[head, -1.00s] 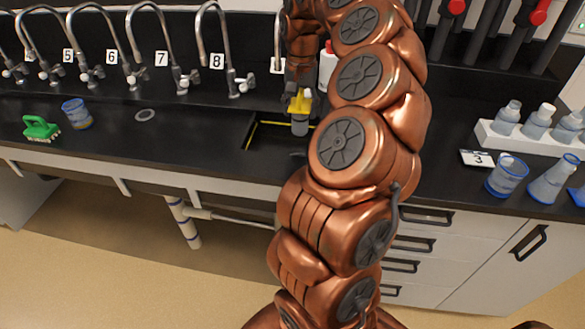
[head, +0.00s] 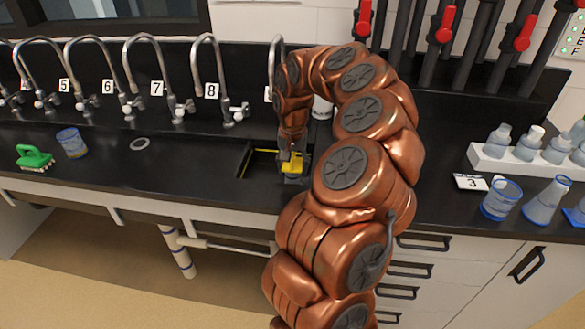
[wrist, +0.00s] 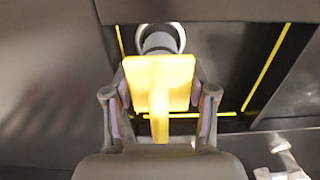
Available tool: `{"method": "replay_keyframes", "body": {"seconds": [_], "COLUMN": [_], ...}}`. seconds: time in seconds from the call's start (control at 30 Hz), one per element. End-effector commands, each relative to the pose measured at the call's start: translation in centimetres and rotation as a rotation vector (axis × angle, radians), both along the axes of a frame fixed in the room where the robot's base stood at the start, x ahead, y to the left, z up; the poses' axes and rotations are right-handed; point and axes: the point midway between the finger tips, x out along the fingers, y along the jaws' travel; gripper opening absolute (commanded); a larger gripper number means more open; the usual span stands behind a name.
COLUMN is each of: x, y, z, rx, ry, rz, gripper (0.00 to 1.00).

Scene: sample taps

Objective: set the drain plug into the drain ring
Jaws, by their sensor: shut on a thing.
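The drain plug (head: 293,162) has a yellow handle block and a grey lower body. My gripper (head: 292,150) is shut on the yellow handle; in the wrist view its fingers (wrist: 160,105) press the handle from both sides. In the wrist view the plug's grey body (wrist: 160,43) points away from me, in front of a pale drain ring (wrist: 180,36). The plug hides much of the ring; I cannot tell whether its tip is in the ring or above it. In the head view the plug is at the sink (head: 258,164), whose right part my arm hides.
A loose grey ring (head: 140,143), a blue-rimmed beaker (head: 72,143) and a green brush (head: 35,157) are on the counter to the left. Several taps (head: 205,80) line the back. A white bottle rack (head: 520,165) and glassware stand at the right.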

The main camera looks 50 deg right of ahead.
Motion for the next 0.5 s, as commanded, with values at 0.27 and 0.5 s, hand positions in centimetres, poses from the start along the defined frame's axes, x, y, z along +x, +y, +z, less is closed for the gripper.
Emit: {"method": "replay_keyframes", "body": {"seconds": [0.27,0.5], "x": [0.0,0.0], "y": [0.1,0.0], "z": [-1.2,-1.6], "rx": [0.001,0.0], "ry": [-0.002,0.0], "rz": [0.001,0.001], "gripper": [0.03,0.03]}}
